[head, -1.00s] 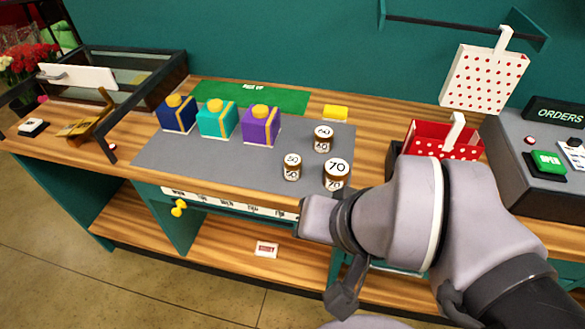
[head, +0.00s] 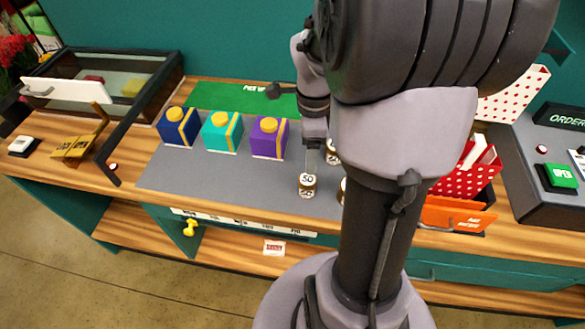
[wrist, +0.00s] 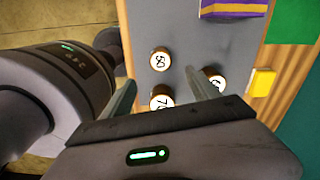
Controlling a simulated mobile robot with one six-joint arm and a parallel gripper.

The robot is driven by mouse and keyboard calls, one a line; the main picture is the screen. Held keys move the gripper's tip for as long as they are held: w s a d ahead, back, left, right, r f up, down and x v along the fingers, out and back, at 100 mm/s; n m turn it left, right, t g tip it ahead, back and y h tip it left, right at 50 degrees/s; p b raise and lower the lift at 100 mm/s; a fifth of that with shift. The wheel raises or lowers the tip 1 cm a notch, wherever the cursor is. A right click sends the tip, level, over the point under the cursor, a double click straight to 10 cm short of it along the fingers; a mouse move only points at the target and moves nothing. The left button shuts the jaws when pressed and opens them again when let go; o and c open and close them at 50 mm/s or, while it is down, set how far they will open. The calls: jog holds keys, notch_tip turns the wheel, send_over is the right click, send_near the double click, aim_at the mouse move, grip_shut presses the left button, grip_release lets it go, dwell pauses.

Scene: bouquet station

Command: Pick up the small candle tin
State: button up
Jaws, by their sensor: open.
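Three brown tins with white numbered lids stand on the grey mat (head: 190,172). The smallest-looking tin, marked 50 (head: 307,184), is nearest the front edge; it also shows in the wrist view (wrist: 160,61). The tin marked 60 (wrist: 216,83) is partly behind one finger. The tin marked 70 (wrist: 161,97) is partly covered by my gripper's body. In the head view my arm hides most of both. My gripper (wrist: 160,80) is open and empty, pointing down above the tins. The 50 tin appears just beyond the fingertips, between their lines; the height gap is unclear.
Navy (head: 178,127), teal (head: 222,132) and purple (head: 268,138) boxes stand left of the tins. A yellow block (wrist: 263,82) lies beyond the mat. A red dotted box (head: 470,172) and the orders console (head: 550,160) are at right. The mat's front left is clear.

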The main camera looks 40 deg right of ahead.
aim_at(308, 179)
notch_tip(308, 179, down, 13)
jog(key=b, duration=0.4)
jog(key=shift+d+r, duration=0.1)
jog(key=shift+r, duration=0.2)
grip_shut()
